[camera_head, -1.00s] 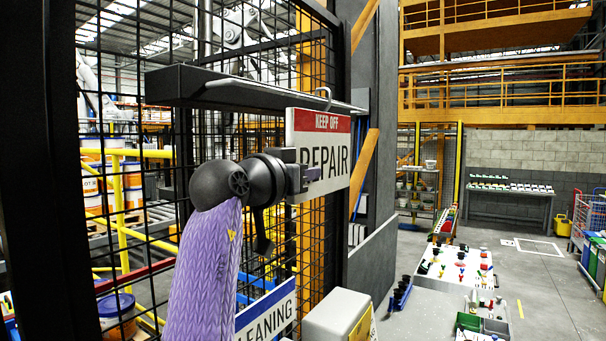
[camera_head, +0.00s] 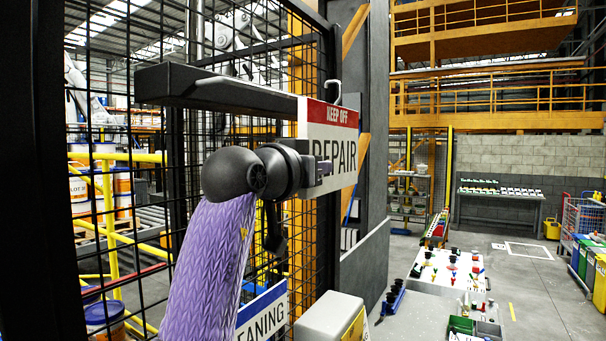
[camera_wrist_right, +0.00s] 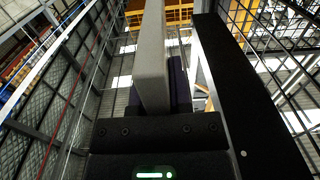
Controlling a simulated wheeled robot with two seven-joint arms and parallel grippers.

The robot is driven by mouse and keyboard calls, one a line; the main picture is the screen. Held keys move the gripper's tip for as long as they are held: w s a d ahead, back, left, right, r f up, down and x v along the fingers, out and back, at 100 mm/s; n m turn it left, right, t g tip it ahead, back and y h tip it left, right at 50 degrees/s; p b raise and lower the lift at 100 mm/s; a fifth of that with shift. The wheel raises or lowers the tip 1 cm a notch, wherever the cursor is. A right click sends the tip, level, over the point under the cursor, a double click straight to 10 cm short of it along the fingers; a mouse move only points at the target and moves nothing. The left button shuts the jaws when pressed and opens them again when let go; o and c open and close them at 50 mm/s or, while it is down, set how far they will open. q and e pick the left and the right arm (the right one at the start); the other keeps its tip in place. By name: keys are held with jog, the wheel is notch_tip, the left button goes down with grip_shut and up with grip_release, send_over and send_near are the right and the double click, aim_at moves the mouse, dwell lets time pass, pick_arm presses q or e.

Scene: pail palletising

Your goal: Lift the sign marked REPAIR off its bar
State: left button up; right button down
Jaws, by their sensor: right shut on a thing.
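The REPAIR sign (camera_head: 335,145) is a white board with a red KEEP OFF band. Its hook (camera_head: 334,91) shows above its top edge. My right gripper (camera_head: 318,166) is shut on the sign's near side edge. In the right wrist view the sign (camera_wrist_right: 152,60) is a pale slab seen edge-on between the fingers. The dark bar (camera_head: 215,88) runs from the left behind the sign, whose upper part covers the bar's far stretch. I cannot tell whether the hook is clear of the bar. My left gripper is not in view.
A mesh fence (camera_head: 120,215) stands close behind the arm. A second sign ending in EANING (camera_head: 262,317) is below the gripper, beside a pale box (camera_head: 330,318). The aisle floor to the right is open, with a white table (camera_head: 450,273) of small items.

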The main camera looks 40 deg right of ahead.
jog(key=s, duration=0.1)
jog(key=s+d+b, duration=0.1)
jog(key=s, duration=0.1)
jog(key=shift+s, duration=0.2)
dwell(0.5)
